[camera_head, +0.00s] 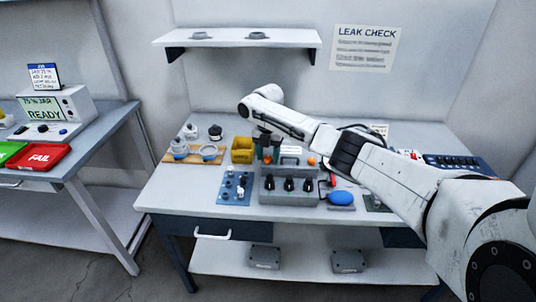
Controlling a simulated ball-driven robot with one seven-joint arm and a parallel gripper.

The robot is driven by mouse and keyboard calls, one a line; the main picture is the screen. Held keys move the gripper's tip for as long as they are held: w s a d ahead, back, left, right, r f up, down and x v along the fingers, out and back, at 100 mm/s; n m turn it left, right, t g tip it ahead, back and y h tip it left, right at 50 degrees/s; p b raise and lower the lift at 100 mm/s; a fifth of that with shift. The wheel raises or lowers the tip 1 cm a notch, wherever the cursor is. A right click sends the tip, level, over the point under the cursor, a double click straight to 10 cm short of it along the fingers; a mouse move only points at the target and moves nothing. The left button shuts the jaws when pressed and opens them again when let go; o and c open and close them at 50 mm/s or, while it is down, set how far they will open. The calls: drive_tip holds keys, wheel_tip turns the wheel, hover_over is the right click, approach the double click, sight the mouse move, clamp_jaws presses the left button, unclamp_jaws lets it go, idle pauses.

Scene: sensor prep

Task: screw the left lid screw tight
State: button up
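My gripper (266,150) points down over the middle of the workbench, just right of a yellow bin and behind a grey stepped unit. It is small and dark here, and its fingers cannot be told apart, so I cannot see whether it is open or holds anything. The grey unit (289,198) has several black knobs on its front. Behind it, a pale part (291,150) with a handle-like top shows between orange spots. I cannot make out the lid or the left lid screw; they are too small or hidden near my gripper.
The yellow bin (242,150) stands left of my gripper. A blue mat (234,189) with small parts lies at front left, and a wooden board (177,155) with fittings behind it. A shelf (238,38) hangs above.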

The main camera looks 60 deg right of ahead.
clamp_jaws()
